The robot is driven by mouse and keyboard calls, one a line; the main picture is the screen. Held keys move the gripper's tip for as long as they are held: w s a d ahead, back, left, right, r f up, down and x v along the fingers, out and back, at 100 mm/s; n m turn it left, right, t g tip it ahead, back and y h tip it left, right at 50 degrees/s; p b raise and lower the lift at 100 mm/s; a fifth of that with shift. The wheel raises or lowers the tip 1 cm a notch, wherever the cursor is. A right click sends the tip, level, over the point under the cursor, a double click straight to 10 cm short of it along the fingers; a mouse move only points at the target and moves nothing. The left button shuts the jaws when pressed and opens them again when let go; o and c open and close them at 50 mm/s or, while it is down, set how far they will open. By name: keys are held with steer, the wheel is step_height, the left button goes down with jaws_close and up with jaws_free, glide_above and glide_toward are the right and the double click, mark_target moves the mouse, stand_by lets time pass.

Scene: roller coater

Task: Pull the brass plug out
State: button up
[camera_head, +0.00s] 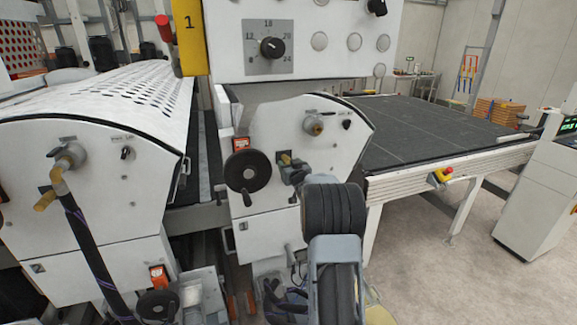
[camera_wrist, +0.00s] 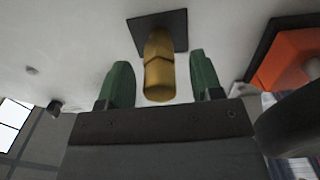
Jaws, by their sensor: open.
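The brass plug (camera_wrist: 158,68) sticks out of a dark square plate (camera_wrist: 172,25) on the white machine face in the wrist view. In the head view the brass plug (camera_head: 285,159) shows small, just at the end of my arm. My gripper (camera_wrist: 162,84) is open, with one green finger on each side of the plug. Gaps show between the plug and both fingers, so it appears untouched. In the head view my gripper (camera_head: 290,170) is small and partly hidden by my wrist.
A black handwheel (camera_head: 247,171) stands close left of the gripper. An orange part (camera_wrist: 285,55) is near the gripper's right side in the wrist view. A black hose (camera_head: 88,245) hangs from the left unit.

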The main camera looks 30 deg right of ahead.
stand_by(0.8)
jaws_close()
steer(key=shift+b, duration=0.3)
steer(key=shift+s, duration=0.1)
steer(key=shift+b+v, duration=1.05)
steer(key=shift+v, duration=1.85)
steer(key=shift+b+v, duration=0.4)
steer(key=shift+v, duration=1.15)
